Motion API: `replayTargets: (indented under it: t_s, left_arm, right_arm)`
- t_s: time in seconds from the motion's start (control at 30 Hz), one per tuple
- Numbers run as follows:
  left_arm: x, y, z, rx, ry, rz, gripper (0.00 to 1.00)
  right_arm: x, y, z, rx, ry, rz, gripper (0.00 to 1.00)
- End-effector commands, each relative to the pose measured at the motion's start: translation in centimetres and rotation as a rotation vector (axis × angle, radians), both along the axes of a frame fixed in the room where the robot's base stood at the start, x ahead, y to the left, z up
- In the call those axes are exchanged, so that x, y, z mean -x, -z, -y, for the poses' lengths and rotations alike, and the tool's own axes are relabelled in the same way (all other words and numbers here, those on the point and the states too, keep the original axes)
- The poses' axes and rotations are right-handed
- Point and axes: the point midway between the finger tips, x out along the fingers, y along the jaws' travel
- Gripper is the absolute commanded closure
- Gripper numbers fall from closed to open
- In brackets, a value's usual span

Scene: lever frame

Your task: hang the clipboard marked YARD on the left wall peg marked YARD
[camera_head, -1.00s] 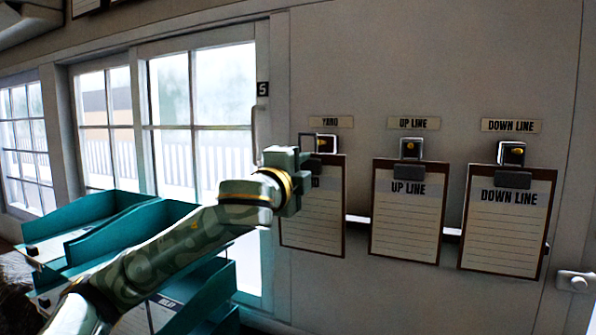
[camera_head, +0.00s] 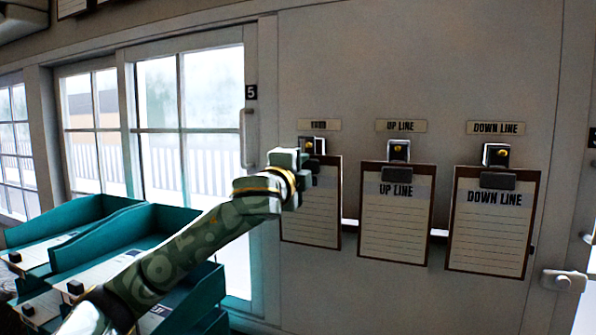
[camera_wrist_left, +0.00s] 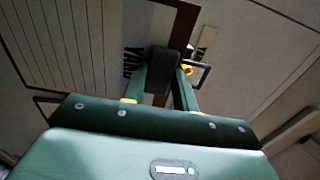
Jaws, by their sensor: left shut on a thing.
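The YARD clipboard (camera_head: 311,218) hangs upright against the wall in the head view, its top left covered by my left gripper (camera_head: 309,168). My left gripper is shut on its black clip; in the wrist view the fingers (camera_wrist_left: 160,85) pinch the clip (camera_wrist_left: 162,62). A thin wire loop (camera_wrist_left: 205,78) sticks out beyond the clip. The YARD peg (camera_head: 308,147) has a yellow tip, which shows in the wrist view (camera_wrist_left: 187,70) at the loop. I cannot tell whether the peg is through the loop. The YARD label (camera_head: 319,125) is above the peg.
The UP LINE clipboard (camera_head: 397,218) and DOWN LINE clipboard (camera_head: 492,225) hang on their pegs to the right. Teal trays (camera_head: 160,236) stand at lower left, below the windows (camera_head: 190,115). The wall above the labels is clear.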

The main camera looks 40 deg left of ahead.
Motion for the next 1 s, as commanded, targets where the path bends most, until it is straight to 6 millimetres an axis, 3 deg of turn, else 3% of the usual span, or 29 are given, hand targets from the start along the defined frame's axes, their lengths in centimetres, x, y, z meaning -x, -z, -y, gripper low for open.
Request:
replayTargets:
  t_s: [0.37, 0.5, 0.6, 1.0]
  left_arm:
    - [-2.2, -0.1, -0.7, 0.001, -0.001, 0.001, 0.91]
    - [-2.9, 0.0, -0.9, 0.001, 0.000, 0.001, 1.00]
    - [-3.3, 0.3, -1.0, 0.001, 0.000, 0.001, 1.00]
    - [-3.9, 1.0, -1.3, 0.000, -0.001, 0.000, 1.00]
  right_arm:
    - [0.0, 0.2, 0.0, 0.000, 0.000, 0.000, 0.26]
    - [0.0, 0.2, 0.0, 0.000, 0.000, 0.000, 0.26]
    - [0.0, 0.0, 0.0, 0.000, 0.000, 0.000, 0.26]
    - [0.0, -0.5, 0.0, 0.000, 0.000, 0.000, 0.26]
